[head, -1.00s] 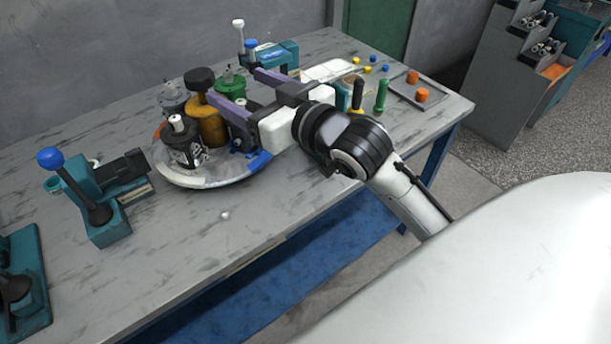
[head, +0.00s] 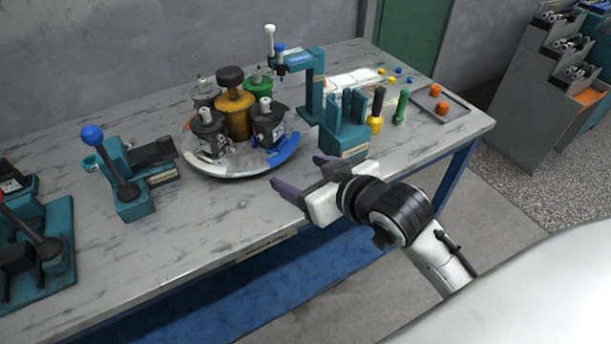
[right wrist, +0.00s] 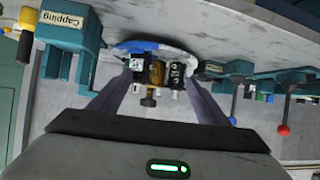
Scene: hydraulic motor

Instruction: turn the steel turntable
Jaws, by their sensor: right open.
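The steel turntable (head: 228,165) is a round plate on the table, with a blue section (head: 284,149) on its right rim. A brass-coloured central post with a dark knob (head: 231,77) stands on it, ringed by several motors, such as a black one (head: 268,126) and a green-topped one (head: 258,82). My right gripper (head: 299,175) is open and empty in front of the turntable's right side, apart from it, near the table's front edge. In the right wrist view the turntable (right wrist: 182,52) shows between the two fingers (right wrist: 160,105). My left gripper is not in view.
A teal press with a blue-knobbed lever (head: 128,175) stands left of the turntable. A teal stand (head: 344,136), yellow and green-handled tools (head: 402,106) and a tray with orange parts (head: 440,105) are on the right. The table front between press and gripper is clear.

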